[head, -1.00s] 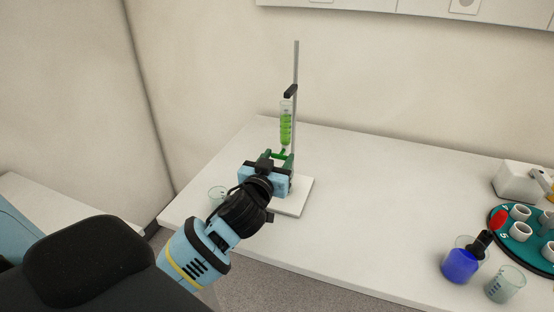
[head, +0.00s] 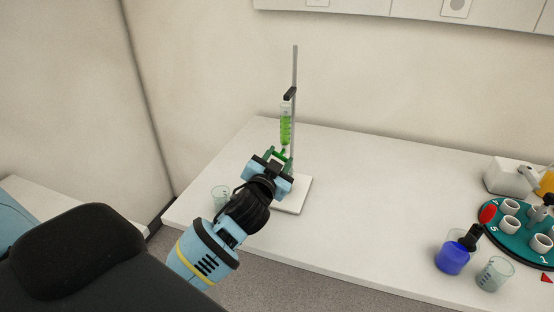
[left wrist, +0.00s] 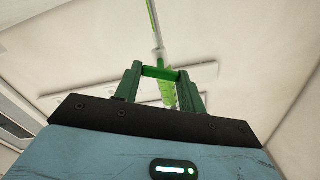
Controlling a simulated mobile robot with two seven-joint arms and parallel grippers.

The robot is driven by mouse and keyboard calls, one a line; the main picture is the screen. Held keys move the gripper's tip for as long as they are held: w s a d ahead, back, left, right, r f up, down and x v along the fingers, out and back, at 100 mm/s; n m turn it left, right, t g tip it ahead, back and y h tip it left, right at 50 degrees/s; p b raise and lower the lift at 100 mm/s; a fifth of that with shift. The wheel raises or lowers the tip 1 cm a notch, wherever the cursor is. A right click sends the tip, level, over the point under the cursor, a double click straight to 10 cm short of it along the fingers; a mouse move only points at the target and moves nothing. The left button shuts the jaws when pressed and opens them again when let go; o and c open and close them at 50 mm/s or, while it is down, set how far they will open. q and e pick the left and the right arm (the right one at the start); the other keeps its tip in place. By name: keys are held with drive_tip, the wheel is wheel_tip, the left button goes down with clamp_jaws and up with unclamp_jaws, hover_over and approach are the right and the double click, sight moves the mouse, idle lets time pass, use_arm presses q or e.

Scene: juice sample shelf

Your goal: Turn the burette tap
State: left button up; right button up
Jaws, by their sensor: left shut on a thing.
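The burette (head: 286,128) holds green liquid and stands upright, clamped to a metal rod (head: 295,70) on a white base plate (head: 296,199). My left gripper (head: 279,155) is at the burette's lower end, its green fingers shut on the green tap. In the left wrist view the tap (left wrist: 160,72) shows as a bright green bar between the two fingertips (left wrist: 159,73), with the burette behind it. The gripper body hides part of the stand's base and the space under the tap. My right gripper is out of view.
A glass beaker (head: 220,196) stands left of my left gripper. At the right are a blue-filled flask (head: 452,259), another beaker (head: 495,273), a dark green round rack (head: 512,243) with white cups, and a white device (head: 508,176). The table's middle is clear.

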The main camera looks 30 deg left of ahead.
use_arm(q)
drive_tip(key=o, duration=1)
drive_tip(key=shift+b+v, duration=0.4)
drive_tip(key=shift+v, duration=3.55)
